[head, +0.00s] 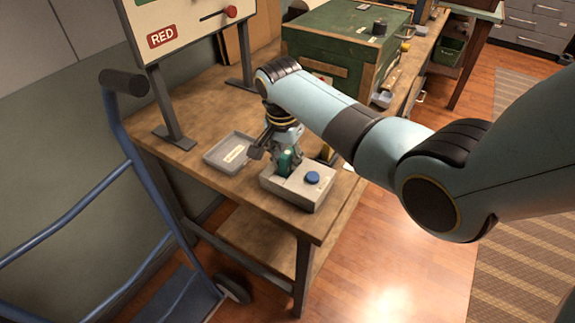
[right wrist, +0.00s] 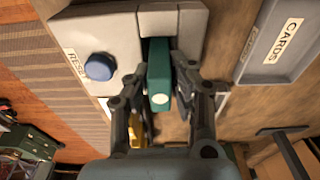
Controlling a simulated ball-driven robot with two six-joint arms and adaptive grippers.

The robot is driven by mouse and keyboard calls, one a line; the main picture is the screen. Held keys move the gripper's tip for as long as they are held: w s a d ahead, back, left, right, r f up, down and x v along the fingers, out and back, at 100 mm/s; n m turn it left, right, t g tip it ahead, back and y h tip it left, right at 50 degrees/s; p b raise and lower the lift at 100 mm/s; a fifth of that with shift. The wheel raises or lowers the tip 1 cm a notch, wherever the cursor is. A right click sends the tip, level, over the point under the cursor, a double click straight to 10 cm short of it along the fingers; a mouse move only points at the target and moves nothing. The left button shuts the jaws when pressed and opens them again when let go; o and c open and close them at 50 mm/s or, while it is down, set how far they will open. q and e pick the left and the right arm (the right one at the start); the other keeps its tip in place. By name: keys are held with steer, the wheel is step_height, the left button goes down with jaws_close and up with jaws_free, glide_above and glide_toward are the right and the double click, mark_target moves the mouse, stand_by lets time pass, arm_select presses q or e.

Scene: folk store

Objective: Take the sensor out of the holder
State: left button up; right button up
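The sensor is a green block with a pale round spot (right wrist: 159,78), upright at the slot of the grey holder (right wrist: 180,25). In the head view the sensor (head: 285,160) stands at the left part of the holder (head: 298,188), which has a blue round button. My right gripper (right wrist: 160,85) has one finger on each side of the sensor, and the fingertips look closed against its sides. In the head view my right gripper (head: 286,150) reaches down over the holder from above. The sensor's lower end is hidden in the slot. My left gripper is not in view.
A grey tray labelled CARDS (right wrist: 278,45) lies beside the holder; it also shows in the head view (head: 229,153). A sign board on legs (head: 190,30) and a green box (head: 328,45) stand on the wooden table. A blue hand truck (head: 112,165) is at the left.

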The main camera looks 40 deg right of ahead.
jaws_close()
steer(key=shift+r, duration=0.1)
